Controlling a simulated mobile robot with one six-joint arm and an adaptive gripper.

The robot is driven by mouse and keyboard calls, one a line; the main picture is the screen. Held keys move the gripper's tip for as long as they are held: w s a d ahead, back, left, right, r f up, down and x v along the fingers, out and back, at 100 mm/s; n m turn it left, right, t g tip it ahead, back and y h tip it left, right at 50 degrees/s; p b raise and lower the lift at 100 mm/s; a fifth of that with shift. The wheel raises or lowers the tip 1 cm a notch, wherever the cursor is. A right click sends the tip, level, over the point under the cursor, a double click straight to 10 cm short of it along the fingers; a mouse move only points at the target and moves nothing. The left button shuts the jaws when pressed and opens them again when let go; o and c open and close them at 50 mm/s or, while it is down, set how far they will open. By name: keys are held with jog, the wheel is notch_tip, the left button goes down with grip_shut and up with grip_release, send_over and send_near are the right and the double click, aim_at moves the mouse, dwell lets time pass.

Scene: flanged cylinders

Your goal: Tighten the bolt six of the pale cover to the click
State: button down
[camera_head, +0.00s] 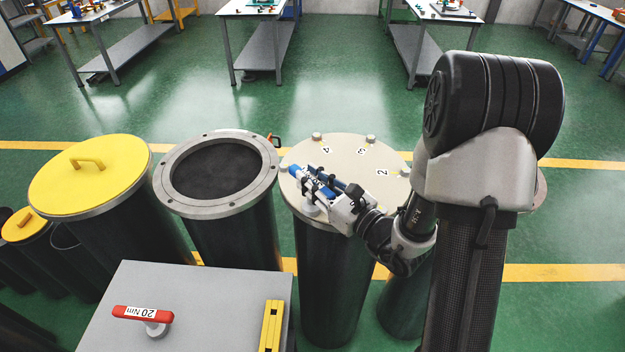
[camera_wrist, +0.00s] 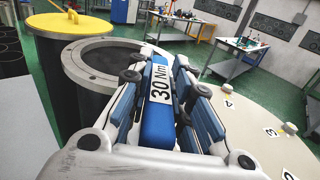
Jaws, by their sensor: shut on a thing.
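The pale cover (camera_head: 345,160) tops a dark cylinder right of centre. It carries grey bolts round its rim and printed numbers, of which 2, 3 and 4 can be read. My gripper (camera_head: 325,188) is shut on a blue torque wrench (camera_head: 304,177), marked 30 Nm in the wrist view (camera_wrist: 157,133). The wrench lies over the front left of the cover. A pale round part (camera_head: 312,208) shows under it at the near rim; I cannot tell whether this is the wrench head. Bolt six and its number cannot be made out beneath the wrench and gripper.
A red-handled wrench marked 20 Nm (camera_head: 133,313) and a yellow tool (camera_head: 271,326) lie on a grey-topped surface (camera_head: 210,290) in front. An open flanged cylinder (camera_head: 262,170) and a yellow-lidded one (camera_head: 55,190) stand left. Workbenches stand behind, beyond free green floor.

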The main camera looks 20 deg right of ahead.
jog(key=shift+r, duration=0.1)
jog(key=shift+r+p, duration=0.95)
jog(key=shift+r, duration=0.2)
jog(key=n+g+y, duration=0.3)
jog(key=n+y, duration=0.1)
jog(key=shift+w+d+g+y, duration=0.15)
jog(key=shift+d+g+y, duration=0.05)
jog(key=shift+g+y, duration=0.2)
jog(key=n+g+y, duration=0.3)
jog(key=g, duration=0.1)
jog(key=shift+a+f, duration=0.1)
jog(key=n+g, duration=0.2)
jog(key=g, duration=0.1)
jog(key=n+g+y, duration=0.1)
jog(key=n+g, duration=0.1)
jog(key=g, duration=0.1)
jog(key=shift+w+y, duration=0.1)
jog(key=shift+y, duration=0.2)
jog(key=n+g, duration=0.3)
jog(key=g, duration=0.2)
jog(key=shift+n, duration=0.3)
